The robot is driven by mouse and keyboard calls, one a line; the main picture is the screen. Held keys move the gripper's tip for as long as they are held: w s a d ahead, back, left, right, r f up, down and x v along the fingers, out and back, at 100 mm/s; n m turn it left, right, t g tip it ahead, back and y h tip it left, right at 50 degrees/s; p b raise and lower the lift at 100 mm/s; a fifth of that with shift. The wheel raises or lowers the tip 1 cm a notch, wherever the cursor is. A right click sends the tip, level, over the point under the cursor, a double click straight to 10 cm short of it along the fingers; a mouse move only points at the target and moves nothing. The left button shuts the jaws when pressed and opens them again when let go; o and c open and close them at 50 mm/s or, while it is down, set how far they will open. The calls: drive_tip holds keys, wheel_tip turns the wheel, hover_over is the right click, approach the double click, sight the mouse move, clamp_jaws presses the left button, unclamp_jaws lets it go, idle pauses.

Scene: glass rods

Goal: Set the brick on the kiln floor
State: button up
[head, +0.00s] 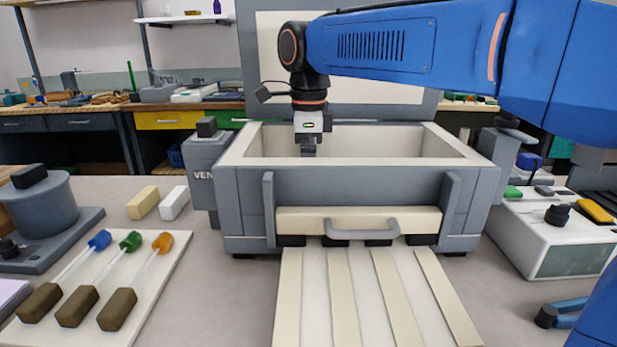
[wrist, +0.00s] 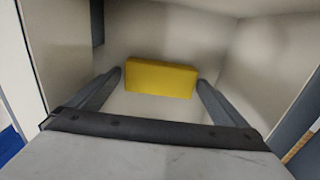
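The kiln (head: 360,185) is a grey, cream-lined box standing on the bench with its lid raised. My gripper (head: 308,150) points down into its open top, a little left of the middle. In the wrist view the two fingers of my gripper (wrist: 161,78) are at the ends of a yellow brick (wrist: 160,78), which fits snugly between their tips. The brick is inside the kiln, with the pale walls (wrist: 265,50) around it. In the head view the front wall hides the brick. I cannot tell whether its underside touches the floor.
A cream brick (head: 143,202) and a white brick (head: 173,203) lie left of the kiln. A board (head: 165,285) with several glass rods is at the front left. A slatted rack (head: 365,300) lies in front of the kiln. A white box unit (head: 560,235) stands right.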

wheel_tip(320, 180, up, 12)
drive_tip(key=shift+r, duration=0.15)
idle(0.7)
